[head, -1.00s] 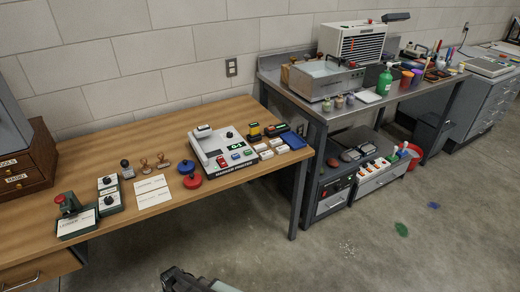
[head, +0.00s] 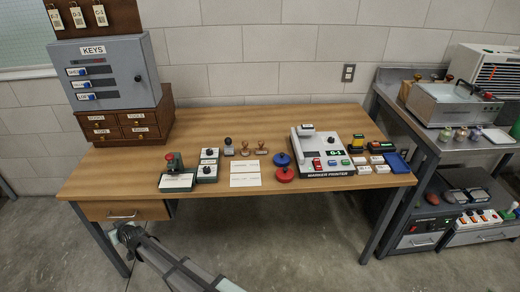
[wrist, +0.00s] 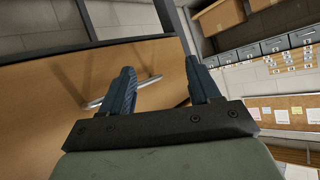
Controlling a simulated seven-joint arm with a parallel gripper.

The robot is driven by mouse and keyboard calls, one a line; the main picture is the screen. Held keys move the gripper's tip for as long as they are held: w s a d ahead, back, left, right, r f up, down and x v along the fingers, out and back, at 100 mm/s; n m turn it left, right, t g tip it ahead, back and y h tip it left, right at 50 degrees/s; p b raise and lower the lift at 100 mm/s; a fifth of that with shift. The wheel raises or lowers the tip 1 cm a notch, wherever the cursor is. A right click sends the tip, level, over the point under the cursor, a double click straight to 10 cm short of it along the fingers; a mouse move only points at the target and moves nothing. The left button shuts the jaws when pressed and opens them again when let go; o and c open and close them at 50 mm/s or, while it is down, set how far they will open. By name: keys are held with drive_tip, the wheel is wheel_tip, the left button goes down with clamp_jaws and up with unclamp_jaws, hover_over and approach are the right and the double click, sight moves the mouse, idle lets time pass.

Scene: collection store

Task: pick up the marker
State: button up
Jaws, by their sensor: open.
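I cannot make out a marker for certain in either view. A white and grey machine labelled "MARKER PRINTER" (head: 303,153) stands on the right half of the wooden table (head: 245,118), with a small green display and coloured buttons. My gripper (head: 126,232) is in front of the table's left end, below the tabletop, near the drawer with a metal handle (head: 123,215). In the wrist view my gripper (wrist: 162,88) is open, with nothing between its two fingers. The drawer handle shows behind the fingers there.
Stamps (head: 261,148), white cards (head: 245,180), a red knob-like piece (head: 285,175) and small blocks crowd the table's front and right. A grey key cabinet (head: 140,70) sits on wooden drawers (head: 125,124) at left. A metal bench (head: 400,105) stands right. The table's back middle is clear.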

drive_tip(key=a+r+y, duration=0.2)
drive_tip(key=a+r, duration=1.1)
drive_tip(key=a, duration=0.5)
drive_tip(key=w+d+r+m+t+h, duration=0.15)
drive_tip(key=w+d+r+h, duration=0.35)
drive_tip(key=w+d, duration=0.8)
drive_tip(key=w+d+r+m+t+h, duration=0.1)
drive_tip(key=w+d+r+m+h, duration=0.1)
drive_tip(key=w+d+r, duration=0.9)
drive_tip(key=w+d+m+h, duration=0.2)
drive_tip(key=w+d, duration=0.2)
drive_tip(key=d, duration=0.9)
drive_tip(key=w+d+m+h, duration=0.1)
drive_tip(key=w+d+h, duration=0.3)
drive_tip(key=d, duration=0.8)
drive_tip(key=m+g+y, duration=0.1)
drive_tip(key=m+g, duration=0.9)
drive_tip(key=m, duration=1)
hover_over(359, 159)
wheel_tip(359, 159, down, 9)
drive_tip(key=shift+f, duration=0.1)
drive_tip(key=shift+s+f, duration=0.15)
drive_tip(key=shift+f, duration=2.5)
